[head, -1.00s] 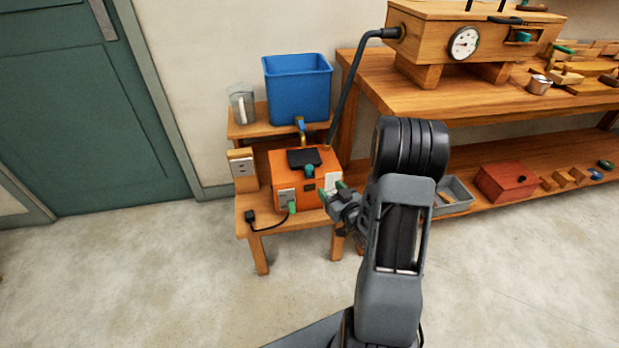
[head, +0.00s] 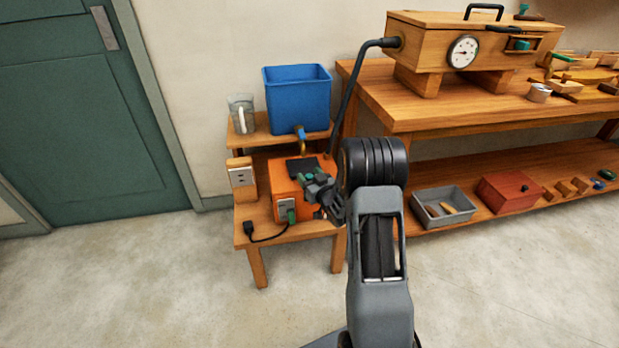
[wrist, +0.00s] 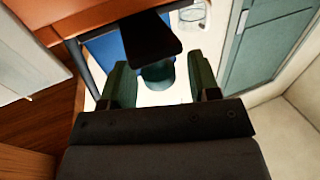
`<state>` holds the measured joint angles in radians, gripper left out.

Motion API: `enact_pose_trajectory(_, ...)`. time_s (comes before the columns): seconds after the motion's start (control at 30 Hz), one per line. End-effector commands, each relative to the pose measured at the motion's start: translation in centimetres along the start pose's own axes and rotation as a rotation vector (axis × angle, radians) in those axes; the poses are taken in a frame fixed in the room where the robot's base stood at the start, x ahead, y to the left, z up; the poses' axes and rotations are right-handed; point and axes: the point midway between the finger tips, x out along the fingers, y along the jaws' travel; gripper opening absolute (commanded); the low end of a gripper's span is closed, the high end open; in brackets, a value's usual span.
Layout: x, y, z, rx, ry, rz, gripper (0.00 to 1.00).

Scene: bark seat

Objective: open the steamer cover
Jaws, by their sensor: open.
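The orange steamer (head: 285,183) stands on a low wooden stand, with a dark cover (head: 301,164) on its top. In the wrist view, the dark cover (wrist: 147,36) and a green knob (wrist: 157,74) show, and part of the orange steamer body (wrist: 50,17) is at the upper left. My gripper (head: 318,183) is over the front right of the steamer in the head view and hides part of it. In the wrist view, my gripper (wrist: 161,83) is open, its green fingers on either side of the knob, with gaps visible. Contact is not apparent.
A blue water bin (head: 297,97) and a clear jug (head: 241,115) stand behind the steamer. A black hose (head: 347,98) runs up to a wooden box with a gauge (head: 463,51) on the bench. A socket block (head: 241,178) stands at left. The floor in front is clear.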

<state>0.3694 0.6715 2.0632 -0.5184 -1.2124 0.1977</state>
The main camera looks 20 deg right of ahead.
Motion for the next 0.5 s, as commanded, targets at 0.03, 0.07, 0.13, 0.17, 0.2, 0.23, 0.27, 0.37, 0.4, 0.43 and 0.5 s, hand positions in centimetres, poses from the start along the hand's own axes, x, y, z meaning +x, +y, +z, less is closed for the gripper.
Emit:
enact_pose_trajectory(0.03, 0.22, -0.03, 0.03, 0.000, 0.000, -0.001, 0.56)
enact_pose_trajectory(0.07, 0.31, -0.03, 0.01, 0.000, 0.001, -0.001, 0.56)
enact_pose_trajectory(0.13, 0.44, -0.02, -0.02, 0.000, 0.001, 0.000, 0.56)
enact_pose_trajectory(0.17, 0.46, -0.02, -0.02, 0.000, 0.001, 0.000, 0.56)
enact_pose_trajectory(0.2, 0.47, -0.02, -0.03, 0.000, 0.001, 0.000, 0.56)
enact_pose_trajectory(0.23, 0.47, -0.01, -0.02, 0.000, 0.001, 0.000, 0.56)
enact_pose_trajectory(0.27, 0.47, -0.01, -0.02, 0.000, 0.001, 0.000, 0.56)
enact_pose_trajectory(0.37, 0.45, -0.01, -0.02, 0.000, 0.000, 0.000, 0.56)
enact_pose_trajectory(0.4, 0.45, -0.01, -0.02, 0.000, 0.000, 0.000, 0.54)
enact_pose_trajectory(0.43, 0.45, -0.01, -0.02, 0.000, 0.000, 0.000, 0.51)
enact_pose_trajectory(0.5, 0.44, 0.00, -0.01, 0.000, 0.000, 0.000, 0.44)
